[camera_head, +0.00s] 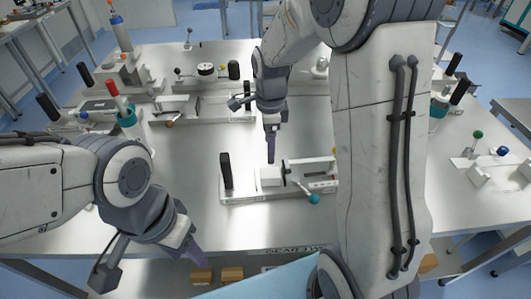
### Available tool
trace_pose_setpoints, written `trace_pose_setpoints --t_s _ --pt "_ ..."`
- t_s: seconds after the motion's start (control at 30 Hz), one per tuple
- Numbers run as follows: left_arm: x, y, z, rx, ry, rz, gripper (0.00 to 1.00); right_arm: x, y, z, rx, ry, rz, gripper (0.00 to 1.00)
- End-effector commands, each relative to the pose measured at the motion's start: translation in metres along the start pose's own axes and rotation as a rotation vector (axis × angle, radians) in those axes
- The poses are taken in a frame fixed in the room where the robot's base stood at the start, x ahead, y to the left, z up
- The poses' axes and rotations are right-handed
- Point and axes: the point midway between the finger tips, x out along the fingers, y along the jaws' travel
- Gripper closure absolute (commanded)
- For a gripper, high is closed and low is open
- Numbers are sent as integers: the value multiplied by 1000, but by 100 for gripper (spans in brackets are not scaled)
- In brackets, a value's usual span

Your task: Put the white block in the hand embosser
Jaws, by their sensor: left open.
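A fixture (235,192) with a black upright handle, a clamp and a teal knob stands at the front middle of the table; I cannot tell for sure whether it is the hand embosser. A small white block (270,177) shows on its base, left of the clamp. My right gripper (271,158) points down just above that block. It looks narrow, and I cannot tell whether its fingers are apart or touching the block. My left gripper (196,256) is open and empty, low at the front left, apart from the fixture and in front of the table edge.
The steel table (190,205) is bare left of the fixture. Other fixtures stand behind, including one with a dial (205,70) and one with a teal cup and red knob (127,118). My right arm hides much of the right side.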

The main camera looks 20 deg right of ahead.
Motion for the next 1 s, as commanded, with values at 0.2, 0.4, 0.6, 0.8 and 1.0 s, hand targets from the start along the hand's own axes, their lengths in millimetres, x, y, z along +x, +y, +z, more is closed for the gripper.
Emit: trace_pose_setpoints --t_s 0.2,0.4,0.6,0.8,1.0 --pt "0 0 0 0 0 0 50 -22 49 40 -459 -16 -11 15" --pt "0 0 0 0 0 0 50 -41 145 78 -1304 -40 -37 15" --pt "0 0 0 0 0 0 50 -46 225 82 -2045 -58 -71 15" --pt "0 0 0 0 0 0 50 -43 261 74 -2422 -66 -94 15" --pt "0 0 0 0 0 0 50 -42 266 74 -2478 -68 -96 15"
